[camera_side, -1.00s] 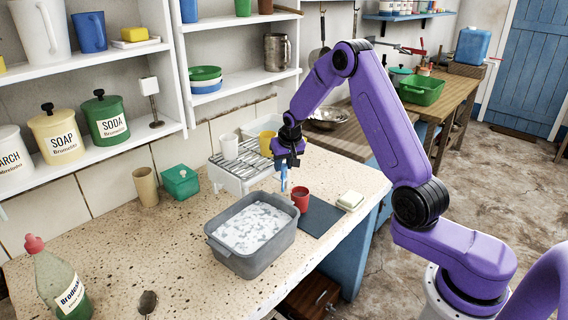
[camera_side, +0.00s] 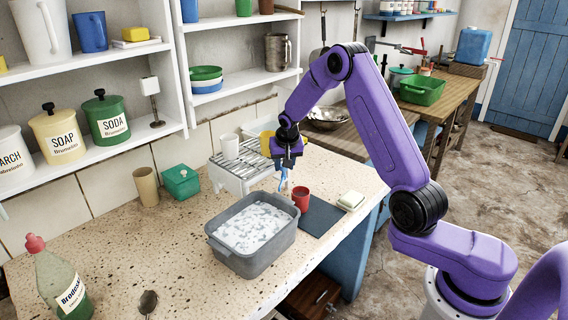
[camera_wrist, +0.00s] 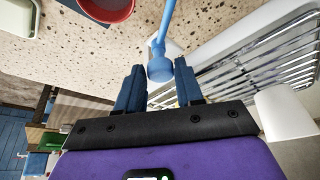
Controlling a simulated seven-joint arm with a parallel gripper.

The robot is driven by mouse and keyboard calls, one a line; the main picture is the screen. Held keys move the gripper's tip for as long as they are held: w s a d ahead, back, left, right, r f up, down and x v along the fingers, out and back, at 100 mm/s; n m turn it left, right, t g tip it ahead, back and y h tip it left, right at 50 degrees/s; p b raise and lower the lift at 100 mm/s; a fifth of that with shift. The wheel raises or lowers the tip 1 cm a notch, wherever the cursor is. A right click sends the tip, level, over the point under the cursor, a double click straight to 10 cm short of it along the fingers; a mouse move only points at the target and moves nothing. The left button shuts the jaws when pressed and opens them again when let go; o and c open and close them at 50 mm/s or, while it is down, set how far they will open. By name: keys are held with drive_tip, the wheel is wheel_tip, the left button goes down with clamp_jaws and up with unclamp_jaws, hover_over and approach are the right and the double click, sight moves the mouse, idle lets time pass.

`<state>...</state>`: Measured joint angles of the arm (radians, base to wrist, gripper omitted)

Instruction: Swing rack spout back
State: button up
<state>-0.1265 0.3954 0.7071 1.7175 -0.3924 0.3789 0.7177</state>
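The white wire rack (camera_side: 240,165) stands on the speckled counter; its slats (camera_wrist: 225,80) fill the right of the wrist view. A light-blue spout (camera_side: 283,181) shows below my gripper (camera_side: 288,162), near the rack's front right corner. In the wrist view the spout (camera_wrist: 164,38) is a thin rod ending in a round knob. My gripper (camera_wrist: 159,72) has its two dark-blue fingers apart, one on each side of the knob. I see narrow gaps and cannot tell whether either finger touches it. The spout's joint with the rack is hidden.
A red cup (camera_side: 301,198) stands close to the spout, also seen at the top of the wrist view (camera_wrist: 104,8). A grey basin (camera_side: 240,262) of suds is in front. Soap (camera_side: 351,200) lies right; a white cup (camera_side: 230,145) is behind.

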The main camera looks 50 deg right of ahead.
drive_tip(key=shift+n, duration=0.3)
drive_tip(key=shift+d+n+t+y, duration=0.15)
drive_tip(key=shift+n+y, duration=0.35)
drive_tip(key=shift+n, duration=0.8)
drive_tip(key=shift+d+n+t+y, duration=0.1)
drive_tip(key=shift+n+t+y, duration=0.3)
drive_tip(key=shift+n, duration=0.9)
drive_tip(key=n+y, duration=0.1)
drive_tip(key=n, duration=0.2)
drive_tip(key=n+y, duration=0.1)
drive_tip(key=n, duration=0.2)
drive_tip(key=shift+d+g+y, duration=0.1)
drive_tip(key=shift+g+y, duration=0.15)
drive_tip(key=shift+y, duration=0.05)
drive_tip(key=v, duration=1.7)
drive_tip(key=s+a+n+g, duration=0.1)
drive_tip(key=s+a+n, duration=0.1)
drive_tip(key=s+a, duration=0.5)
drive_tip(key=s+a+n+g, duration=0.2)
drive_tip(key=s+a, duration=0.5)
drive_tip(key=a, duration=0.7)
drive_tip(key=shift+s+f, duration=0.35)
drive_tip(key=shift+f, duration=0.1)
